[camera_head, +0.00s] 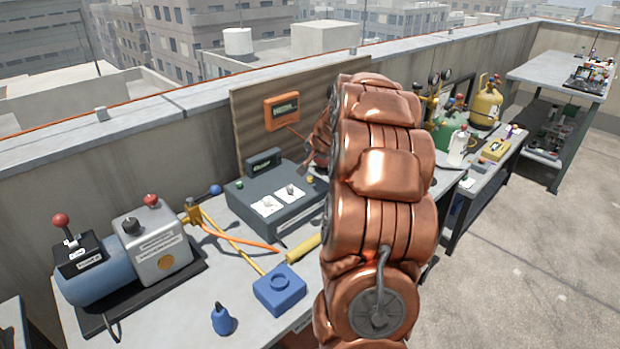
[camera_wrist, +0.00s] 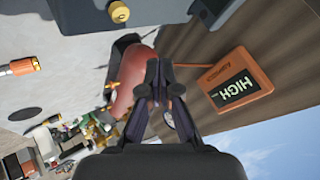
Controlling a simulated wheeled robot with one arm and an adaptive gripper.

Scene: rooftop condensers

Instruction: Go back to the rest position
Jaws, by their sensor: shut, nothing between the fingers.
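My copper-coloured arm stands upright across the middle of the head view and hides part of the bench.
The workbench (camera_head: 215,285) carries a blue and grey pump (camera_head: 130,252), a dark grey console (camera_head: 277,203), a blue block (camera_head: 279,290) and a small blue bottle (camera_head: 222,319). Gas cylinders (camera_head: 486,103) stand farther right. The roof floor (camera_head: 530,260) at right is clear.

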